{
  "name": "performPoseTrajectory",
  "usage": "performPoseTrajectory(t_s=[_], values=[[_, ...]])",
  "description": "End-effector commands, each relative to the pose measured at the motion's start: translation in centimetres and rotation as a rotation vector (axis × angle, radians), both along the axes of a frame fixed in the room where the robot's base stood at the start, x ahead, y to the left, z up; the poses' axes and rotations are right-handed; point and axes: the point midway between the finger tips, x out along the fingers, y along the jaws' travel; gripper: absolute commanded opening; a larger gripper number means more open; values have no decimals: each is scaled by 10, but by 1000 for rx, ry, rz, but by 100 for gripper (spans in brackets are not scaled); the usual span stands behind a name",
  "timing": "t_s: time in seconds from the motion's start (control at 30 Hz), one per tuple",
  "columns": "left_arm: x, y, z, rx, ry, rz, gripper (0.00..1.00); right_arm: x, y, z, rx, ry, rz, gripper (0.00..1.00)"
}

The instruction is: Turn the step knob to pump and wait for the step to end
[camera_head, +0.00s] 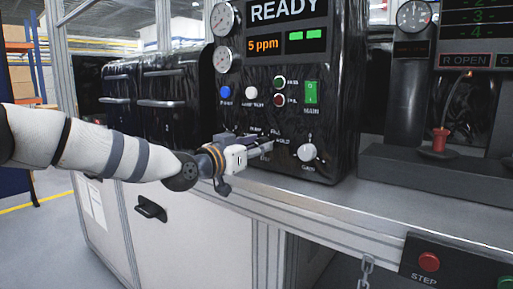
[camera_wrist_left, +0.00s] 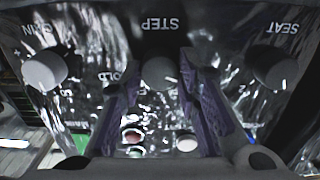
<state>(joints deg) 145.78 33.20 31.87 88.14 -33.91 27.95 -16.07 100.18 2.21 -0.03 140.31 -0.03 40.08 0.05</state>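The gripper's two purple-padded fingers stand apart, one on each side of the knob, with visible gaps. I cannot tell the knob's exact setting; part of a label ending in OLD shows beside it. The display (camera_head: 288,11) reads READY. My right gripper is not in view.
Another pale knob (camera_wrist_left: 44,71) and the SEAT knob (camera_wrist_left: 277,70) flank the step knob. Small buttons and a green main switch (camera_head: 311,92) sit above on the panel. The grey bench edge (camera_head: 300,195) runs below my gripper. A red button box (camera_head: 428,262) is at lower right.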

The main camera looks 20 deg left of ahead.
Motion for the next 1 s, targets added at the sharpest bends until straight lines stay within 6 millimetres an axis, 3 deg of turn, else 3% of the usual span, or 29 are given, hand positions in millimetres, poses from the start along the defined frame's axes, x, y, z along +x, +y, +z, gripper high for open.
performPoseTrajectory(t_s=[0.07,0.47,1.0], values=[[0,0,0,0,0,1,2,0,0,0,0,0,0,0],[-1,0,2,67,-24,0,2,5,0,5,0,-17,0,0],[-1,0,5,471,-174,0,2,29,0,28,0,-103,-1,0]])
